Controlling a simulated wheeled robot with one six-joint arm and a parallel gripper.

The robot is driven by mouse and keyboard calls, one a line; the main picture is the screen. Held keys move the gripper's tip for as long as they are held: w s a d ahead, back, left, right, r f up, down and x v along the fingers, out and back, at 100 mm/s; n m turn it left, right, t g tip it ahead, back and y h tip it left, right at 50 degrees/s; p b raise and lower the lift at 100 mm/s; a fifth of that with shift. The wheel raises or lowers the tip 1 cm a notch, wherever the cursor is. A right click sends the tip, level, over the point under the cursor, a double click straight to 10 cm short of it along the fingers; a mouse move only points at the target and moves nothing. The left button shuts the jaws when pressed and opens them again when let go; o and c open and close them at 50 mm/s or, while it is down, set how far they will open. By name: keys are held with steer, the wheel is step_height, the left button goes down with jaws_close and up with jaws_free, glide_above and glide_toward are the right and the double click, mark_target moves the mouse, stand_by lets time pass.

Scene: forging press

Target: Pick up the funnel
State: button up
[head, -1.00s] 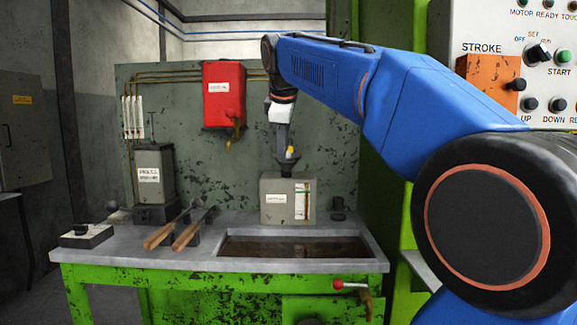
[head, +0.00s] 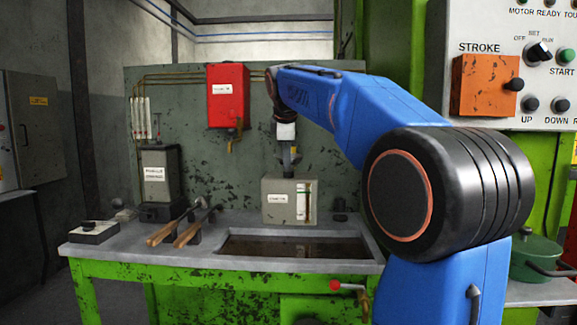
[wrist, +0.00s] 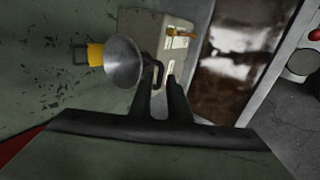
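The funnel (wrist: 122,62) is a grey metal cone with its wide mouth toward the wrist camera. A yellow part (wrist: 95,54) shows behind it by the green panel. A dark loop, seemingly its handle, shows at its right edge. My gripper (wrist: 163,82) is open; its two dark fingers stand apart, with the loop near the left fingertip. I cannot tell whether they touch. In the head view my gripper (head: 287,160) points down above the grey box, and the funnel is mostly hidden there.
The grey box (head: 277,212) stands on the bench just below my gripper, beside the sunken tank (head: 295,246). A red box (head: 228,95) hangs on the panel. Wooden-handled tools (head: 175,230) lie left. A green pot (head: 537,255) is at right.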

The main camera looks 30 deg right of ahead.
mark_target(288, 171)
steer(key=shift+x, duration=3.6)
steer(key=shift+c, duration=0.7)
jaws_close()
